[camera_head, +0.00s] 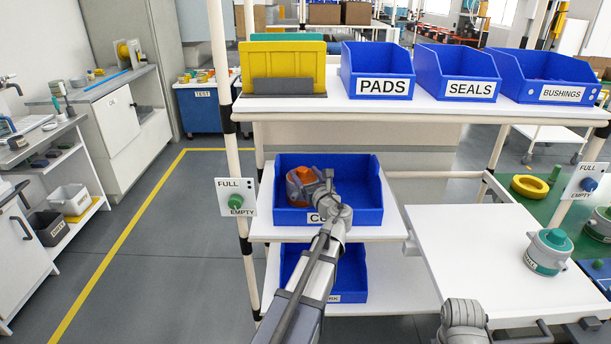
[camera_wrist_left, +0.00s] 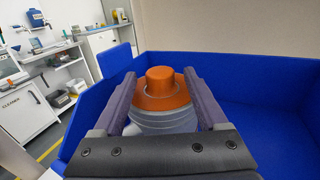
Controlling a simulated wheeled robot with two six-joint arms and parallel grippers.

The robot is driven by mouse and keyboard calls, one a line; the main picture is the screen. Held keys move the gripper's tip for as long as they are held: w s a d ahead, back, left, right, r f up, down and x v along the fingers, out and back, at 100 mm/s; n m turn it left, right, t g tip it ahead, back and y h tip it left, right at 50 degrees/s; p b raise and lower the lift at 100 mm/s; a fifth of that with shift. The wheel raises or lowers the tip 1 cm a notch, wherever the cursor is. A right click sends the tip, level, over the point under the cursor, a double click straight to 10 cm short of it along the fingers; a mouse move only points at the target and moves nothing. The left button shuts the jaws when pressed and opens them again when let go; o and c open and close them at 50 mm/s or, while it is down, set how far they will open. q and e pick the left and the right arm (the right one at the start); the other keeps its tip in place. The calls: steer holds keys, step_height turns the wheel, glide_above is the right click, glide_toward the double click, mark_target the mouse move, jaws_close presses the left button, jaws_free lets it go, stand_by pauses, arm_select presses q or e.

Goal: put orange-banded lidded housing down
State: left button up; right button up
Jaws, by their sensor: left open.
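The orange-banded lidded housing (camera_head: 298,174) stands in the left part of a blue bin (camera_head: 370,214) on the rack's middle shelf. In the left wrist view its orange lid and knob (camera_wrist_left: 161,82) face up above a grey body. My left gripper (camera_head: 313,182) reaches into this bin. Its two fingers (camera_wrist_left: 158,76) are apart, one on each side of the housing. I cannot tell whether they touch it. The arm hides part of the bin's front and label.
A green-lidded housing (camera_head: 548,251) stands on the white table (camera_head: 470,235) at right. Blue bins for pads (camera_head: 378,62), seals (camera_head: 457,68) and bushings (camera_head: 549,75) sit on the shelf above. Another blue bin (camera_head: 350,275) is below. The held-in bin's right side is empty.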

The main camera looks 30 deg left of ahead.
arm_select(q)
steer(key=shift+r, duration=0.2)
steer(key=v, duration=1.2)
